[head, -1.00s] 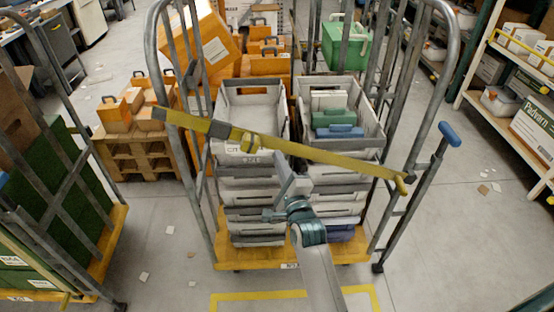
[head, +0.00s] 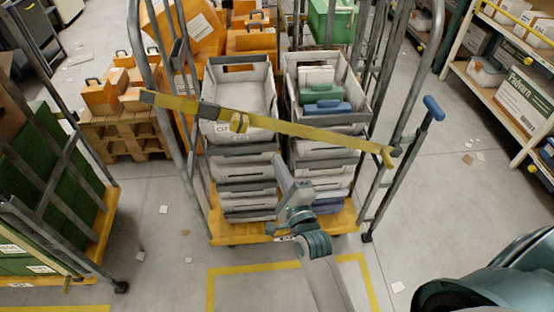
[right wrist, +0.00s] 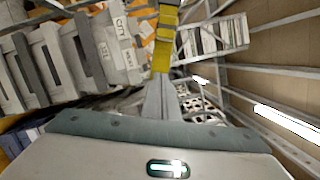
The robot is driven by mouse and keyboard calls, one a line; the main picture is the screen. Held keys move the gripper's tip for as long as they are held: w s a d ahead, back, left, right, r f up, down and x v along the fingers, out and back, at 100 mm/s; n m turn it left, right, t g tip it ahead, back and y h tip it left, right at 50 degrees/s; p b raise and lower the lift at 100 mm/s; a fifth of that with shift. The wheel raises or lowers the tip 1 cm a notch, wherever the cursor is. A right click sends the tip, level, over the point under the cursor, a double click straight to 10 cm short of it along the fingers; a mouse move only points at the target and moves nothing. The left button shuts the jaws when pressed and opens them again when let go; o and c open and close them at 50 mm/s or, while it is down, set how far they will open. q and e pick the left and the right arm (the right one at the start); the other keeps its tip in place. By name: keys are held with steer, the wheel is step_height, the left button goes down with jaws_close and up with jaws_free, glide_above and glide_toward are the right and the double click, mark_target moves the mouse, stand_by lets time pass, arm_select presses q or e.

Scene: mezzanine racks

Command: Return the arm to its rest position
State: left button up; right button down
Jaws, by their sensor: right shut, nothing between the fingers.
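My right gripper (head: 278,162) is in the middle of the head view, in front of the roll cage trolley. Its fingers are together and empty. It stands just below the yellow strap (head: 300,131), which runs slanting across the trolley's front; I see no grip on the strap. In the right wrist view the closed fingers (right wrist: 160,98) point at the strap (right wrist: 165,40), which hangs past their tips there. Whether they touch it I cannot tell. My left gripper is not in view.
The trolley (head: 222,228) holds two stacks of grey crates (head: 240,150). A green-sided trolley (head: 100,215) stands at left, a pallet (head: 115,137) with orange boxes behind it. Shelving (head: 505,80) stands at right. The floor right of the trolley is mostly clear.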

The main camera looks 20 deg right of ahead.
stand_by(0.4)
steer(key=s+a+f+n+g+y+b, duration=0.1)
steer(key=f+n+g, duration=0.1)
steer(key=f, duration=0.6)
steer(key=s+a+f+n+g+b, duration=0.1)
steer(key=s+a+f+n, duration=0.15)
steer(key=f, duration=0.65)
steer(key=f+n+g+y, duration=0.1)
steer(key=f+n+g, duration=0.15)
steer(key=f, duration=0.55)
steer(key=s+a+f+n+g+b, duration=0.1)
steer(key=s+f+n+g, duration=0.15)
steer(key=s+f, duration=0.45)
steer(key=s+f+n+g+b, duration=0.1)
steer(key=s+f+n, duration=0.25)
steer(key=f, duration=0.85)
steer(key=s+d+f+n+g+b, duration=0.2)
steer(key=s+f+n+g, duration=0.3)
steer(key=s+f, duration=0.95)
steer(key=s+d+f+n+g+b, duration=0.1)
steer(key=s+d+f+n+g, duration=0.1)
steer(key=s, duration=0.9)
steer(key=s+d+f+n+g+h, duration=0.1)
steer(key=s+d+f+n+g, duration=0.1)
steer(key=s+d+f+n, duration=0.2)
steer(key=s+f+n, duration=0.1)
steer(key=s+f, duration=0.2)
steer(key=s, duration=0.4)
steer(key=shift+s+d+f+b, duration=0.3)
steer(key=shift+s+b, duration=0.05)
